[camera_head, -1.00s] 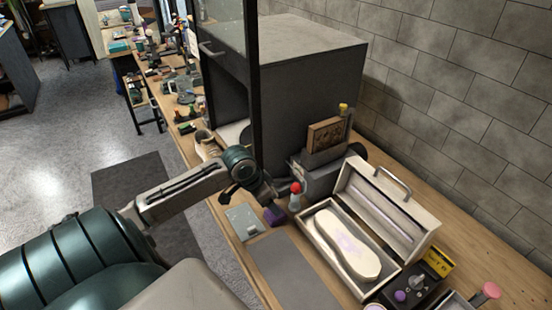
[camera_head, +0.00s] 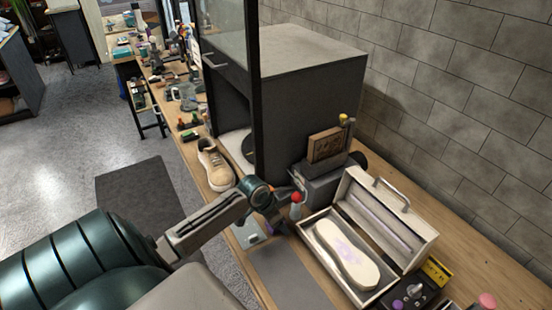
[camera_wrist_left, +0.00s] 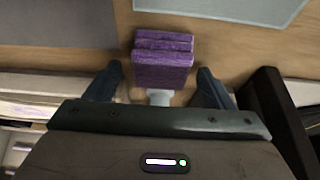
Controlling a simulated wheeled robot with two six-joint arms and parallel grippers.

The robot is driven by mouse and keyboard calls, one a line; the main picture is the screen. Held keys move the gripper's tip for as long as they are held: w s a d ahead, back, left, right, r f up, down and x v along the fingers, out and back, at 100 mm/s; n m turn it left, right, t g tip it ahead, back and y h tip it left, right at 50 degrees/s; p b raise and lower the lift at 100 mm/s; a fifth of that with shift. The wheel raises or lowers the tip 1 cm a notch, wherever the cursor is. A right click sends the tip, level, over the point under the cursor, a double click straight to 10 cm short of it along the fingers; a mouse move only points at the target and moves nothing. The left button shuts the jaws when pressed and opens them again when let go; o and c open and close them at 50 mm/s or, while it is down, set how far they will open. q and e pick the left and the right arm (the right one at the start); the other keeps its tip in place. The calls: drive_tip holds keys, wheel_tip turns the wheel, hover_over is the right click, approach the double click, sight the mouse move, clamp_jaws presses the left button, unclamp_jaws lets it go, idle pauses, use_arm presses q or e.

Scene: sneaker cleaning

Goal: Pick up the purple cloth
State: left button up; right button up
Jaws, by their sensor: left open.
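The purple cloth (camera_wrist_left: 163,62) is a small folded stack lying on the wooden bench in the left wrist view. My left gripper (camera_wrist_left: 159,72) is open, with one dark finger on each side of the cloth's near end. No contact with the cloth shows, and I cannot tell the height of the fingers above the bench. In the head view my left gripper (camera_head: 279,227) is over the bench and largely hides the cloth. My right gripper is not in view.
A red-topped bottle (camera_head: 296,203) stands close beside my left gripper. An open box (camera_head: 384,222) holding a pale sole is to the right. A beige sneaker (camera_head: 215,167) stands by the dark cabinet (camera_head: 310,90). A grey mat (camera_head: 290,275) lies in front.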

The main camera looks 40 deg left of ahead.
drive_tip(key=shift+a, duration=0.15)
use_arm(q)
drive_tip(key=c, duration=1)
drive_tip(key=shift+c, duration=0.3)
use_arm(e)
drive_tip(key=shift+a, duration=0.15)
use_arm(q)
drive_tip(key=shift+r, duration=0.1)
